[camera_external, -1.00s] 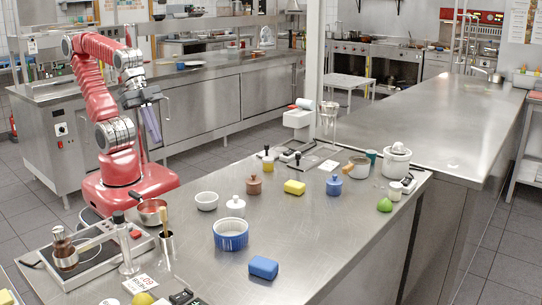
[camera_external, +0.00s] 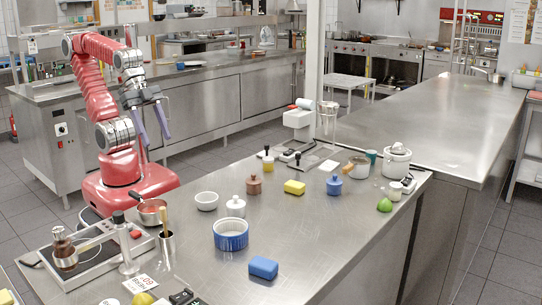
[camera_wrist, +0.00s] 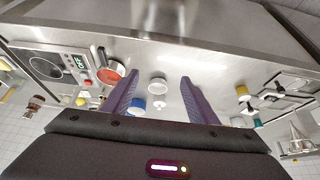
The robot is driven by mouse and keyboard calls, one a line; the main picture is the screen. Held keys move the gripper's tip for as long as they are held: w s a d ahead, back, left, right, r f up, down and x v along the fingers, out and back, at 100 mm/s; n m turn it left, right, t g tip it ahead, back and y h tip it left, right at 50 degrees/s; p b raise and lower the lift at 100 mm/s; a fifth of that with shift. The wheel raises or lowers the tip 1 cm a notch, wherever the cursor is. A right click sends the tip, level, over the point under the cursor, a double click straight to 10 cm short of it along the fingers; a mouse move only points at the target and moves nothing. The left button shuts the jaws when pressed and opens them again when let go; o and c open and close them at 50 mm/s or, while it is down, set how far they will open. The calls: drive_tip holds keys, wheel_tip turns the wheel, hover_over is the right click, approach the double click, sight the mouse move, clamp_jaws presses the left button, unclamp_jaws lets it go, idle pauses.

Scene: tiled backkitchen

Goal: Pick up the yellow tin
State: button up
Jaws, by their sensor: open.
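A white bowl (camera_external: 206,201), a white lidded pot (camera_external: 235,206) and a blue ramekin (camera_external: 231,243) stand left of the tin. A blue block (camera_external: 263,267) lies nearer the front. Counter right of the ramekin is clear.

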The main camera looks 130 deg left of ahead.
drive_tip(key=shift+a, duration=0.1)
drive_tip(key=m+g+y, duration=0.3)
drive_tip(key=m+y, duration=1.1)
drive_tip(key=m, duration=0.6)
approach(268, 164)
drive_tip(key=s+d+r, duration=0.1)
drive_tip(key=d, duration=0.1)
drive_tip(key=s+d+r, duration=0.1)
drive_tip(key=s, duration=0.1)
drive_tip(key=shift+s+d+r, duration=0.15)
drive_tip(key=shift+d+r, duration=0.25)
drive_tip(key=shift+w, duration=0.45)
drive_tip(key=shift+f, duration=0.1)
drive_tip(key=shift+x, duration=4.25)
